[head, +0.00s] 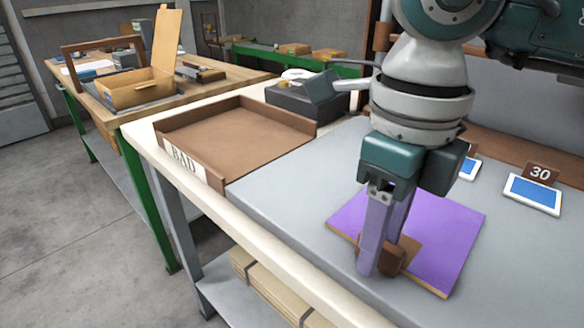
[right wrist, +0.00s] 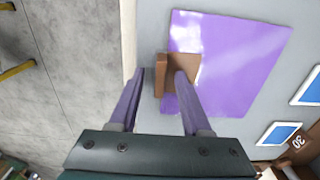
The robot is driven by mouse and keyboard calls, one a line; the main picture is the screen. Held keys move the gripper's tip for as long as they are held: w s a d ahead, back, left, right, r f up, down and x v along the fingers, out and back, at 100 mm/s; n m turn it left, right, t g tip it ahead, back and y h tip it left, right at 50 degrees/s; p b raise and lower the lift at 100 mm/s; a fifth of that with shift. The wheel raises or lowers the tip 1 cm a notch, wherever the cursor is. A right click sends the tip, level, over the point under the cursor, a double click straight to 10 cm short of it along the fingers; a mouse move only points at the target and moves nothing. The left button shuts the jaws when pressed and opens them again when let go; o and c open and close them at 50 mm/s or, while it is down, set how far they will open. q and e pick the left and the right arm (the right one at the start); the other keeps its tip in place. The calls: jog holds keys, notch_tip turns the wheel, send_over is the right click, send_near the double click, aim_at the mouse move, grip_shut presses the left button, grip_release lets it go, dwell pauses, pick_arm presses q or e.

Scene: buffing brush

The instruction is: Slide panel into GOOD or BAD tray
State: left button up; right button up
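The purple panel (head: 447,235) lies flat on the grey table surface, and it also shows in the right wrist view (right wrist: 230,60). A small brown block (head: 398,258) sits at its near edge, partly over the panel. The empty brown tray (head: 235,135) labelled BAD stands to the left at the table's end. No tray labelled GOOD shows. My right gripper (head: 380,268) points down at the brown block. Its fingers are apart, with the block's upright part (right wrist: 160,75) between them in the right wrist view. Contact cannot be told. My left gripper is not in view.
A dark grey box (head: 300,97) stands behind the tray. Small blue-screened cards (head: 532,194) and a brown "30" sign (head: 541,174) lie right of the panel. The grey surface (head: 300,185) between panel and tray is clear. A wooden bench (head: 120,95) stands beyond.

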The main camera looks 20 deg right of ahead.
grip_shut()
dwell(0.3)
dwell(0.3)
